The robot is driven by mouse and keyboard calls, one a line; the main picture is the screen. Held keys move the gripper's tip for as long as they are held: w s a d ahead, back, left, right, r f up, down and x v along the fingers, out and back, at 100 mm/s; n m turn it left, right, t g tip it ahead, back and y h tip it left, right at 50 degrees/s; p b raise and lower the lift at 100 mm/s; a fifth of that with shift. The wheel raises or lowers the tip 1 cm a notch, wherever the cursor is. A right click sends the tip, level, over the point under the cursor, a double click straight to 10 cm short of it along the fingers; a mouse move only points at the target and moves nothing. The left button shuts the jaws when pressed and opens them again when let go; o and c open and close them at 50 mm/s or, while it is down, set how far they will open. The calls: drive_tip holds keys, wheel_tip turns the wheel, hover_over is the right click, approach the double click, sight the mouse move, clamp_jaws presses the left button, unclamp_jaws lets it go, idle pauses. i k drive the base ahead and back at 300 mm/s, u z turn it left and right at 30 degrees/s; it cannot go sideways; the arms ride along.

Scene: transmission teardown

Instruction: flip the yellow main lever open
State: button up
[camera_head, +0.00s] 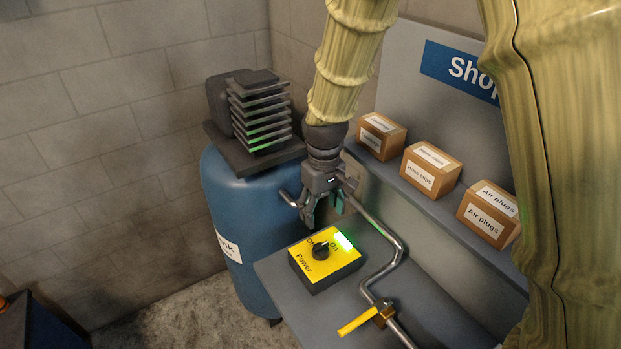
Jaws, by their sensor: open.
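The yellow main lever (357,323) sits on a brass valve (382,309) on the grey pipe (391,262) at the bottom of the picture. The lever points to the lower left, across the line of the pipe. My gripper (325,212) is open, pointing down near the upper end of the pipe, above and left of the lever in the picture. It is well apart from the lever. I cannot tell whether a finger touches the pipe.
A yellow power box (325,259) with a black knob and lit green lamp stands on the grey bench (275,268), between gripper and lever. A blue tank (232,210) stands behind left. Small cardboard boxes (430,170) line a shelf at right.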

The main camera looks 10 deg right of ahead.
sight(378, 308)
drive_tip(key=k, duration=2)
